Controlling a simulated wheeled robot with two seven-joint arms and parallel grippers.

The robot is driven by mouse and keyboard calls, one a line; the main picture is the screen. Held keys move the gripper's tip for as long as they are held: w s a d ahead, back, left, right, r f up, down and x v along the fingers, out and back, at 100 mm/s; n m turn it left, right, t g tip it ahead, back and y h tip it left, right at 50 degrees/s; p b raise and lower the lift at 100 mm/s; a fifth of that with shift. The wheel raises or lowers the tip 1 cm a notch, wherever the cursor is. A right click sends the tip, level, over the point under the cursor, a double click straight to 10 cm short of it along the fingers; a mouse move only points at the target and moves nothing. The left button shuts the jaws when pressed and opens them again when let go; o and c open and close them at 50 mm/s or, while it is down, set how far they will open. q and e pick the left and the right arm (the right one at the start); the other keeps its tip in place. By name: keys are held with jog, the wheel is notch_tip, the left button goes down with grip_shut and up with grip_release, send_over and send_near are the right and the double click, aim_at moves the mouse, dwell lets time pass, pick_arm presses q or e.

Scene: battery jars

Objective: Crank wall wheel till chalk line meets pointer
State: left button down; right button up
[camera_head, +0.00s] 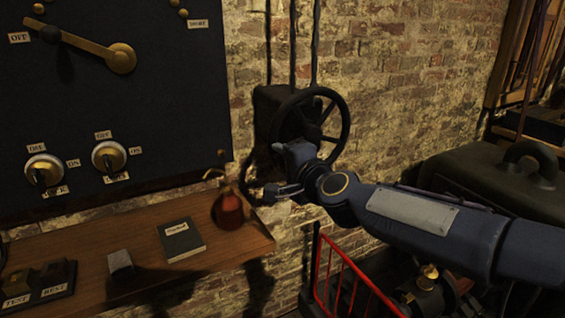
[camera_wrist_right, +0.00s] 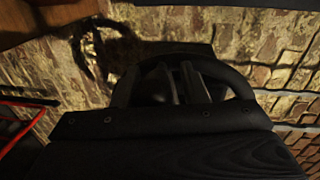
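The black spoked wall wheel (camera_head: 343,112) stands out from a dark box (camera_head: 266,105) on the brick wall. It also shows in the right wrist view as a dark curved rim (camera_wrist_right: 235,80) with spokes, beyond the dark gripper parts. My right gripper (camera_head: 283,172) is at the wheel's lower left edge, overlapping it in the head view. I cannot tell whether it touches the rim or how far its fingers are apart. I cannot make out a chalk line or a pointer. My left gripper is not in view.
A wooden shelf (camera_head: 100,245) below the black switch panel (camera_head: 150,90) holds a red-brown jar (camera_head: 228,211) close to my right gripper, and a dark book (camera_head: 181,240). A red rail (camera_head: 345,275) stands below my right arm. A large dark casing (camera_head: 480,175) is at right.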

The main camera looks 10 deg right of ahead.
jog(key=p+v, duration=0.1)
jog(key=v, duration=0.6)
jog(key=shift+s+d, duration=0.15)
jog(key=shift+s, duration=0.2)
jog(key=shift+r, duration=0.1)
